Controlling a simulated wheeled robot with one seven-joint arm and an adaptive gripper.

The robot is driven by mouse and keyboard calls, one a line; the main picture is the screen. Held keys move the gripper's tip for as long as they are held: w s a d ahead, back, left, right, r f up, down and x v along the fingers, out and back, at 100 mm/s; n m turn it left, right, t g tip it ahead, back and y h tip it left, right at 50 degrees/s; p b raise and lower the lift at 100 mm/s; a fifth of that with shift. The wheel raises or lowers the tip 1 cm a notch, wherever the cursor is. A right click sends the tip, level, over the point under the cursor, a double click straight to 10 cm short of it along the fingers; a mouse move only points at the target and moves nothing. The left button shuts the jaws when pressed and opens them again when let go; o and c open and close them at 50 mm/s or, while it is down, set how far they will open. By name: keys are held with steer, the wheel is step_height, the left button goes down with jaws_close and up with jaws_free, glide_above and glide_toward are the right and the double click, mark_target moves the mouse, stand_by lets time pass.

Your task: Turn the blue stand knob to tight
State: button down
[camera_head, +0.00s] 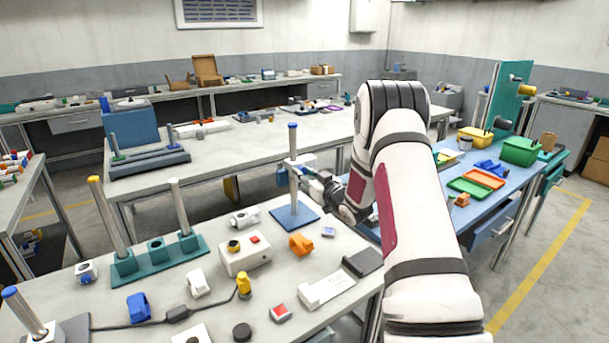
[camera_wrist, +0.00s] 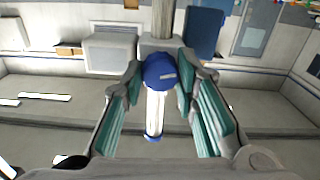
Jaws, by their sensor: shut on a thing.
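The blue stand is a grey post (camera_head: 294,180) with a blue tip, upright on a square blue base plate (camera_head: 296,218) on the near table. In the wrist view its blue knob (camera_wrist: 158,72) sits in front of the post, with a small pale mark on its face. My gripper (camera_head: 314,182) reaches the post from the right at mid height. In the wrist view my gripper (camera_wrist: 158,78) has its teal-padded fingers on both sides of the knob, shut on it. Any tight marking is too small to read.
A teal rack (camera_head: 158,258) with tall posts stands to the left. A white box (camera_head: 244,255) with a red button, an orange part (camera_head: 301,244) and several small parts lie near the stand. A blue bench (camera_head: 490,205) with trays is at the right.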

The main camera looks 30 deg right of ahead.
steer(key=shift+m+p, duration=0.8)
steer(key=shift+m, duration=3.6)
steer(key=c, duration=1.2)
jaws_free()
steer(key=shift+c, duration=0.2)
steer(key=s, duration=1.2)
steer(key=shift+d, duration=0.2)
